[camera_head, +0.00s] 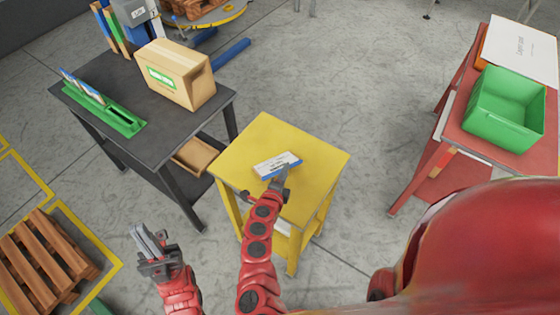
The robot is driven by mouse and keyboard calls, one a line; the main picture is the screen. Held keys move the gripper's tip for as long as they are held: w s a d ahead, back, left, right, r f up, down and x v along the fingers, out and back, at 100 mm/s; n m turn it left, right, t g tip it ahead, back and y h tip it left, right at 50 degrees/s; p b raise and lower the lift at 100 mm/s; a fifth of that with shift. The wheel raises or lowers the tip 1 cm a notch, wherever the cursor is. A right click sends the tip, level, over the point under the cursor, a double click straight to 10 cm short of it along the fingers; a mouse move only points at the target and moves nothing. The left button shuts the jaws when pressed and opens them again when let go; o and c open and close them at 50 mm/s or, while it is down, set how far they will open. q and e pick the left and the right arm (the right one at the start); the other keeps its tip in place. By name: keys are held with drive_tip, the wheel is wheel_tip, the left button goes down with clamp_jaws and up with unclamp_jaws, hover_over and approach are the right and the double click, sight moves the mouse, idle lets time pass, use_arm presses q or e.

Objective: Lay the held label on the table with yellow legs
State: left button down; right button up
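The label (275,163) is a small white card with dark print and a blue edge. It is over the top of the yellow table (250,135), near its middle. My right gripper (284,172) is at the label's near edge and appears shut on it. I cannot tell whether the label touches the tabletop. The gripper partly hides the label's near right edge. My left gripper (146,240) is empty, to the left of the yellow table and in front of the dark table. Its two fingers look close together, but their gap is unclear.
A dark table (165,130) at left holds a cardboard box (175,74) and a green rack (105,112). A red table (455,145) at right carries a green bin (505,108) and a white-topped box (520,47). Wooden pallet (45,262) lies lower left. The rest of the yellow top is clear.

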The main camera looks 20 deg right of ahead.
wheel_tip(320, 180, up, 7)
drive_tip(key=s+a+p, duration=0.1)
drive_tip(key=s+p, duration=0.1)
drive_tip(key=p, duration=0.3)
drive_tip(key=shift+s+a+p, duration=0.15)
drive_tip(key=shift+a+p, duration=0.15)
